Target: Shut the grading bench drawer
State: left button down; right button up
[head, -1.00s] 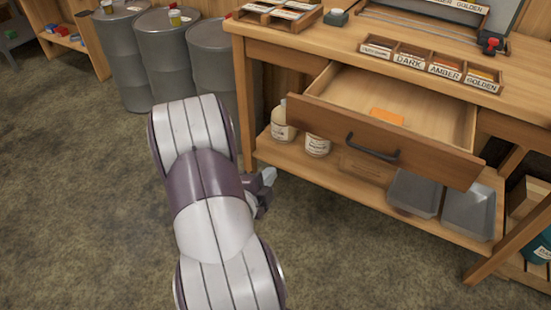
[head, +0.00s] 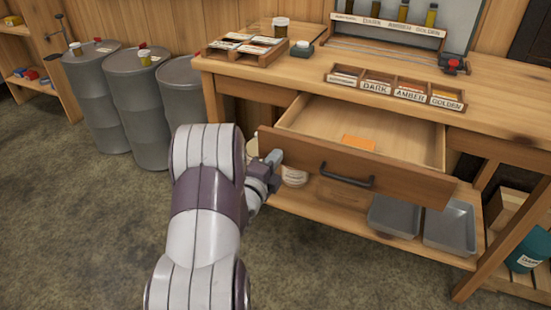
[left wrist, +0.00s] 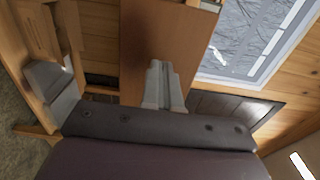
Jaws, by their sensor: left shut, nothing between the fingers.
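The grading bench drawer (head: 405,173) stands open, its wooden front pulled out from under the bench top (head: 490,128). A dark bar handle (head: 348,178) sits at the middle of the front. An orange item (head: 358,142) lies inside the drawer. My left gripper (head: 274,160) is shut and empty, close to the left end of the drawer front. In the left wrist view the shut fingers (left wrist: 162,78) overlap a brown wooden panel (left wrist: 165,30), which looks like the drawer front. I cannot tell whether they touch it. My right gripper is not in view.
Below the drawer, a shelf (head: 318,222) holds grey metal trays (head: 448,230) and pale jugs, partly hidden by my arm. Labelled card boxes (head: 395,90) stand on the bench top. Grey drums (head: 137,105) stand at the left. The floor (head: 70,230) in front is clear.

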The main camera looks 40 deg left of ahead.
pick_arm(q)
jog(key=shift+w, duration=0.35)
